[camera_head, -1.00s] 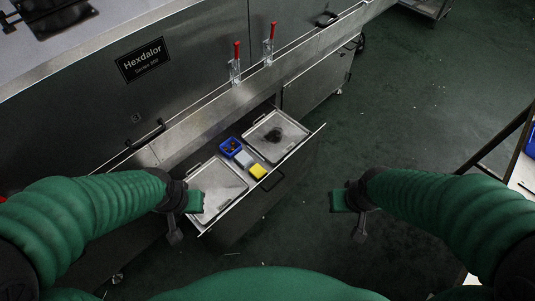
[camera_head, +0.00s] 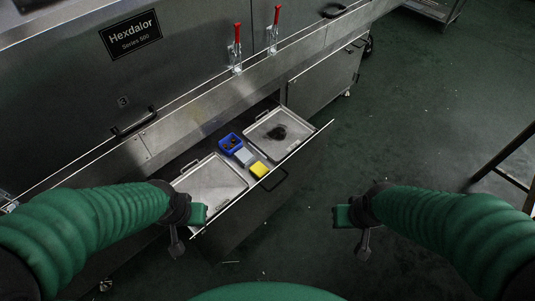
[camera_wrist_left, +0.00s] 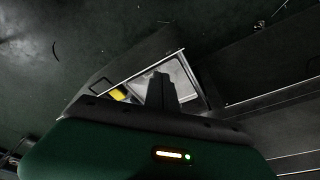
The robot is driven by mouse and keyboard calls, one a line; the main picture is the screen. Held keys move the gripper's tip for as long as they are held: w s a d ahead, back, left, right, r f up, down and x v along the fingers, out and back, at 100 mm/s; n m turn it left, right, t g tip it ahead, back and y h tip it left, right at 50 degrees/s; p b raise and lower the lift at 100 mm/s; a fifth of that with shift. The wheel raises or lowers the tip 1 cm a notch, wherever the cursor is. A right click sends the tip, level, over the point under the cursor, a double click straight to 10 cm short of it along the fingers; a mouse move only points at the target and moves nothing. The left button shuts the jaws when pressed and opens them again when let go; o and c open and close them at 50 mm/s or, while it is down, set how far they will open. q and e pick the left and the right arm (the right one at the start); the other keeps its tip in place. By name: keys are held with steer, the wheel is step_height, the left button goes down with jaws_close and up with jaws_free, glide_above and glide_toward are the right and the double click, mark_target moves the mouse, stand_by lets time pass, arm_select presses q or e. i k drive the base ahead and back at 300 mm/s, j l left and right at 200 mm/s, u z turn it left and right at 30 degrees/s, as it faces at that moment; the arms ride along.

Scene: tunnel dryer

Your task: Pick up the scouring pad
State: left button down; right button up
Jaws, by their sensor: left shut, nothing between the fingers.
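A small yellow block (camera_head: 259,170), which looks like the scouring pad, lies in the open drawer (camera_head: 262,204), between two metal trays. It also shows in the left wrist view (camera_wrist_left: 118,94). A dark patch (camera_head: 277,132) is on the right tray; I cannot tell whether it is a stain or an object. My left gripper (camera_head: 199,214) is shut and empty, in front of the left tray in the head view and apart from the yellow block. My right gripper (camera_head: 343,216) looks shut and empty, over the floor right of the drawer.
A blue bin (camera_head: 230,142) with dark items and a grey-blue block (camera_head: 243,156) sit behind the yellow block. The left tray (camera_head: 212,184) and right tray (camera_head: 264,125) flank them. The drawer has a dark front handle (camera_head: 273,180). Red-handled clamps (camera_head: 237,45) stand above.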

mark_target(259, 169)
steer(key=i+z, duration=0.6)
steer(key=z, duration=0.15)
